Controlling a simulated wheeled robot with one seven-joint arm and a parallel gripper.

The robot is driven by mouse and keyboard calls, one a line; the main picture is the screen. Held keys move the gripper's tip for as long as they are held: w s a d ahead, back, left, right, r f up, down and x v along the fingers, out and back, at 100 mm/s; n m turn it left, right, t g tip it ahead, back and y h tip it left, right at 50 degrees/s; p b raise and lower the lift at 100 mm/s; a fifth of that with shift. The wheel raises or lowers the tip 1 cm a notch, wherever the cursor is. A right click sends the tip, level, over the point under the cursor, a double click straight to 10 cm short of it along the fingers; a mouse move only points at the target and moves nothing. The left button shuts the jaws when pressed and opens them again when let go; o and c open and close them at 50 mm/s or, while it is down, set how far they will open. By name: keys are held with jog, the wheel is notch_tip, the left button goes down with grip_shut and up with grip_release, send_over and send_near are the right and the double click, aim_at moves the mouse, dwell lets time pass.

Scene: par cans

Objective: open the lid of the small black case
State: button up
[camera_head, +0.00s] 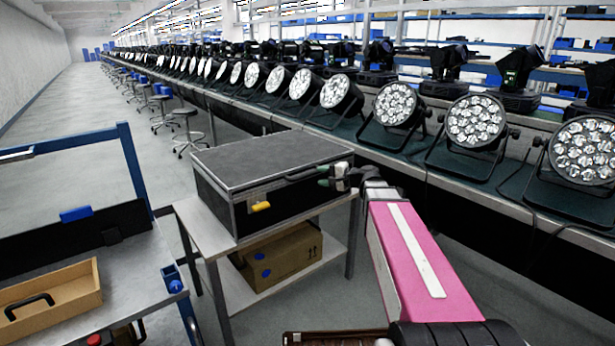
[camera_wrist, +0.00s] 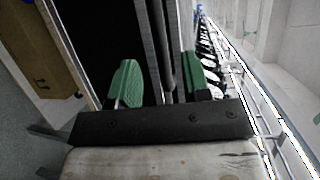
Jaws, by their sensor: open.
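The black case (camera_head: 268,165) has metal edges and sits on a small table (camera_head: 190,215). Its lid (camera_head: 265,153) looks closed, and a yellow latch (camera_head: 260,206) shows on the front face. My gripper (camera_head: 323,176) is at the case's right front corner, its green fingertips pointing left. In the wrist view my gripper (camera_wrist: 163,80) is open, with one finger over the black face and the other beyond the metal edge strips (camera_wrist: 160,45). The strips lie between the fingers. I cannot tell whether either finger touches the case.
A cardboard box (camera_head: 275,257) is on the table's lower shelf. A workbench (camera_head: 125,270) with a wooden tray (camera_head: 52,302) stands at left. A long bench with par cans (camera_head: 397,105) runs behind and to the right.

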aim_at(310, 175)
jog(key=x, duration=0.7)
jog(key=shift+c, duration=0.2)
grip_shut()
